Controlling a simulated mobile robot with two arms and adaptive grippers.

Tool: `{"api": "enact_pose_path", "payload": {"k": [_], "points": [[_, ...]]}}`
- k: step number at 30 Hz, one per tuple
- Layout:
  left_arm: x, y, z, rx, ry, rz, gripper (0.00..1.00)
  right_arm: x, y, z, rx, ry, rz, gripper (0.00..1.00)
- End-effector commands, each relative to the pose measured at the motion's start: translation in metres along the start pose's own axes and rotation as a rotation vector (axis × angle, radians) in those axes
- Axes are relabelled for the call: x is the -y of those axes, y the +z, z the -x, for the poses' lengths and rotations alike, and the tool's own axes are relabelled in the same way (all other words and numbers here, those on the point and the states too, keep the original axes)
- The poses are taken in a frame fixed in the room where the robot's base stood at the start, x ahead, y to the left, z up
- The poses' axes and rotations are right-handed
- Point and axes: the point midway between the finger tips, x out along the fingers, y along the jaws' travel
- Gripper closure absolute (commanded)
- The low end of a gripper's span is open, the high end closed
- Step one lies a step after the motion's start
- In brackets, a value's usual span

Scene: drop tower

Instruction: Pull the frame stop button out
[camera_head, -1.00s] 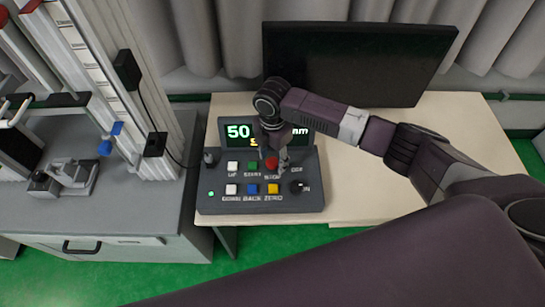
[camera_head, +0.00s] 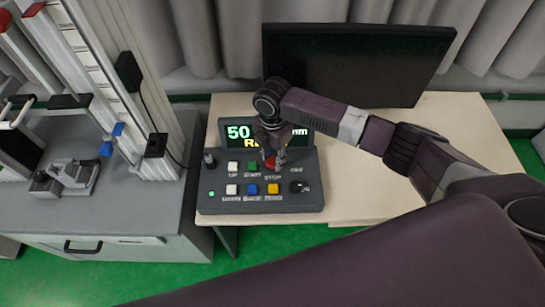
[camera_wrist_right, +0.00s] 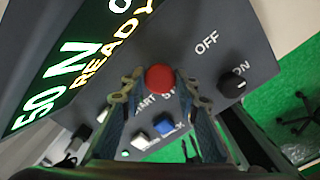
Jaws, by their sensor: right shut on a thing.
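The red stop button (camera_head: 270,164) sits in the upper row of the dark control box (camera_head: 225,205), above the STOP label. In the right wrist view the red button (camera_wrist_right: 160,79) shows as a round cap between the two fingertips. My right gripper (camera_head: 272,159) comes down over the box from the right and is shut on this button. The fingers partly cover the button in the head view. The box's display (camera_head: 239,132) shows a large 50, and READY is legible below it in the wrist view. My left gripper is not in view.
White, green, blue and yellow buttons surround the red one, with an OFF/ON knob (camera_head: 298,187) at the lower right. A dark monitor (camera_head: 370,60) stands behind on the pale table (camera_head: 390,195). A tall frame and grey cabinet (camera_head: 110,215) stand at left.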

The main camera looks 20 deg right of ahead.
Motion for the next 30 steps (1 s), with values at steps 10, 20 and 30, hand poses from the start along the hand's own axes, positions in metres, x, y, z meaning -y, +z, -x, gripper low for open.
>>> {"api": "enact_pose_path", "payload": {"k": [10,20,30], "points": [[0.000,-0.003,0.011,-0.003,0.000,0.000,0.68,-0.001,0.000,0.010,-0.001,0.002,0.000,1.00],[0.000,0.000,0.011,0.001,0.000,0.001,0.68,-0.001,0.000,0.009,-0.001,0.002,0.000,0.53],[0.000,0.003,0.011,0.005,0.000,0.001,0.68,-0.001,0.000,0.025,-0.001,0.004,0.001,0.53]]}}
